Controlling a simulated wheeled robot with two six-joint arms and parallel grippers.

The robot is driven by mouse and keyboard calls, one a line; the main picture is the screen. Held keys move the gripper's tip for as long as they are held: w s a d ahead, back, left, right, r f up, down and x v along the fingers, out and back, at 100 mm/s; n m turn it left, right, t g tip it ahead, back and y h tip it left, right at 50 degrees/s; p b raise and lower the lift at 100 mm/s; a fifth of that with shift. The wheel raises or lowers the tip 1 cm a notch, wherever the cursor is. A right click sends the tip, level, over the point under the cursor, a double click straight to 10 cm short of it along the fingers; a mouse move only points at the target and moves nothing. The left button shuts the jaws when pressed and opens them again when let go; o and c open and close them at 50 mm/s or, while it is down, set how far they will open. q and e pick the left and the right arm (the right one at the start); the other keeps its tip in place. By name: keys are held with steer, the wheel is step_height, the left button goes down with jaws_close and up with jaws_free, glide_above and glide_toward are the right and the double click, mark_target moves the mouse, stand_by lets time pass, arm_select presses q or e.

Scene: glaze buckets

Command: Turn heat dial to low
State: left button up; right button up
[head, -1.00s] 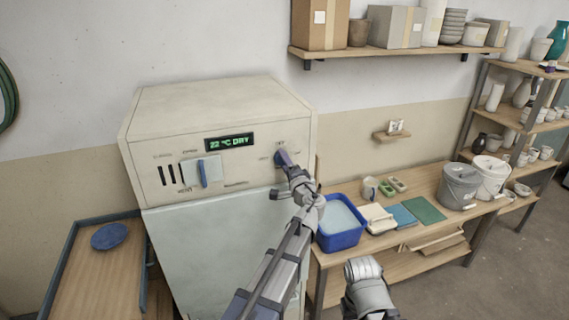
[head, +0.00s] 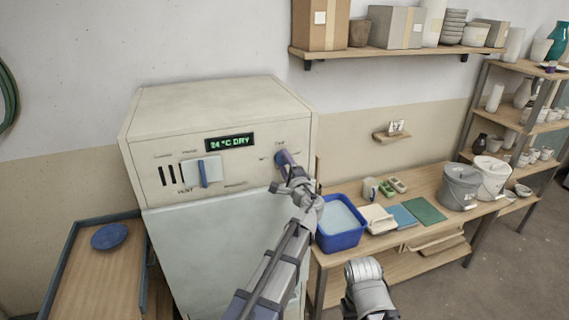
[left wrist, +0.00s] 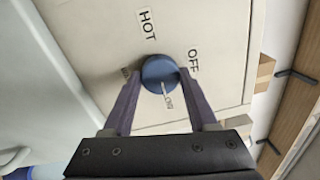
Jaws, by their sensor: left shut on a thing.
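The round blue heat dial (left wrist: 157,70) sits on the cream cabinet's front panel; in the head view the dial (head: 280,158) is at the panel's right side. My left gripper (left wrist: 158,80) is shut on the dial, one finger on each side. The left gripper (head: 284,160) partly hides the dial in the head view. In the left wrist view, the dial's white mark points down at a small label that appears to read LOW (left wrist: 168,101). HOT (left wrist: 147,22) and OFF (left wrist: 194,61) are printed around it; a label at left is partly covered. My right gripper is not in view.
The cabinet (head: 220,110) has a green display (head: 230,142) reading about 24 °C DRY, and a vent slider (head: 203,172) at its left. A workbench (head: 425,180) with a blue tub (head: 340,240) stands at right. A blue-edged table (head: 105,275) stands at left.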

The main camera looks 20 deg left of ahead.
arm_select(q)
steer(key=o, duration=1.4)
steer(key=v, duration=0.8)
steer(key=shift+a+f, duration=0.1)
